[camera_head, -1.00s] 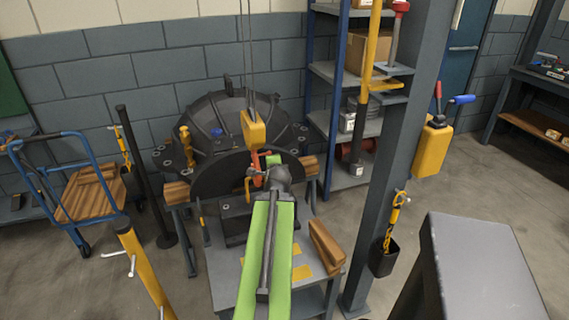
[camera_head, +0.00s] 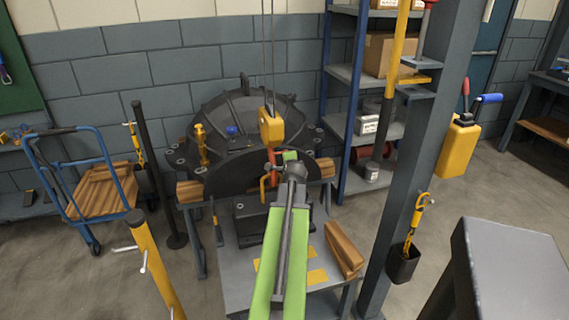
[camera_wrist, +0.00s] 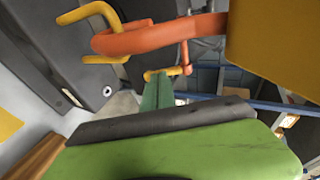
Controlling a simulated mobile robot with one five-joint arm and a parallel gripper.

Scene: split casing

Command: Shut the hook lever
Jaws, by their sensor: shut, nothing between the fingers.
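A yellow hoist block (camera_head: 271,125) hangs on cables in front of the dark round casing (camera_head: 215,122), with an orange-red hook (camera_head: 275,158) below it. In the wrist view the hook (camera_wrist: 160,36) curves out from the yellow block (camera_wrist: 275,45). A bent yellow piece (camera_wrist: 95,12) loops at the hook's far end. A thin yellow bar (camera_wrist: 163,73) with an orange pin lies below the hook; I cannot tell which is the lever. My gripper (camera_wrist: 158,92) is shut and empty just below this bar; contact is unclear. In the head view my wrist partly hides the gripper (camera_head: 290,156).
A grey work table (camera_head: 235,290) with a wooden block (camera_head: 343,250) stands under my arm. A grey post (camera_head: 412,150) with a yellow holder is to the right. A blue cart (camera_head: 85,185) and yellow post (camera_head: 152,262) are left. Shelves (camera_head: 350,130) stand behind.

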